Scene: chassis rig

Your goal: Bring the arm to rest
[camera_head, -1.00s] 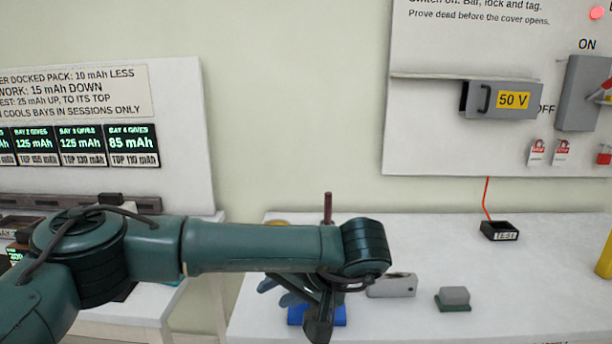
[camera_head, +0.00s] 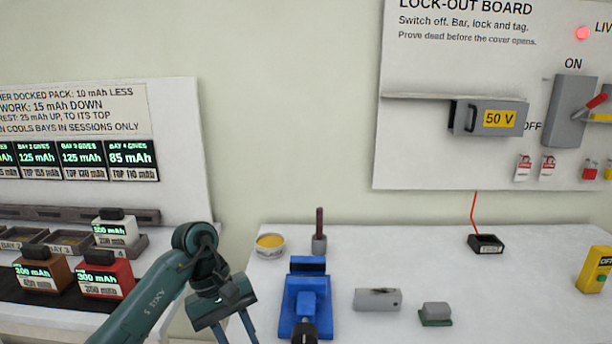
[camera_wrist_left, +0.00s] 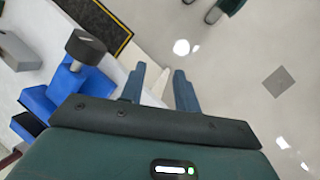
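My left arm comes in from the lower left in the head view. Its gripper (camera_head: 236,332) points down at the left edge of the white bench, left of the blue vise. In the left wrist view the two blue-grey fingers (camera_wrist_left: 160,92) stand apart with nothing held between them. Below them are the bench's edge and the pale floor.
The white bench (camera_head: 540,268) carries a blue vise (camera_head: 305,285), a yellow-topped tin (camera_head: 270,243), a grey block (camera_head: 378,299) and a black tray (camera_head: 486,244). Battery packs, one red (camera_head: 107,276), stand on the left bench. A lock-out board (camera_head: 450,150) is on the wall.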

